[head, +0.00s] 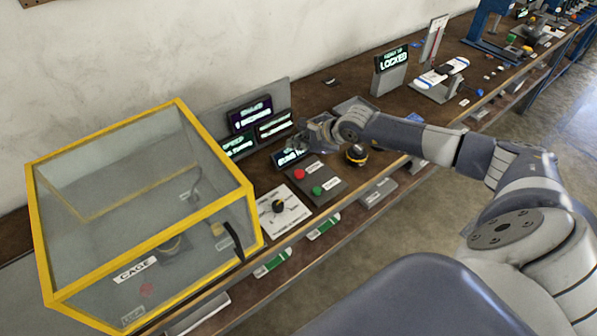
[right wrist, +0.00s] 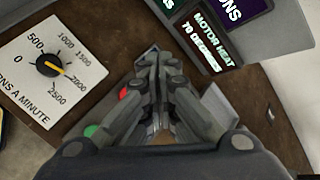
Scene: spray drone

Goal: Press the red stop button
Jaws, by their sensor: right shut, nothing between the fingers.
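The red stop button (head: 299,174) sits on a dark grey panel (head: 333,183) on the bench, beside a green button (head: 317,191). My right gripper (head: 306,138) is shut and empty. In the head view it is just behind the panel, in front of the lower display, and clear of the red button. In the right wrist view the closed fingers (right wrist: 151,58) fill the middle. The red button (right wrist: 124,94) shows just left of them, partly covered, with the green button (right wrist: 90,130) lower left. My left gripper is not in view.
A yellow-framed clear cage (head: 150,215) stands at the left. A speed dial plate (head: 283,214) lies between it and the panel. Lit displays (head: 250,115) stand behind. A black and yellow knob (head: 356,154) is right of the panel, beneath my right arm.

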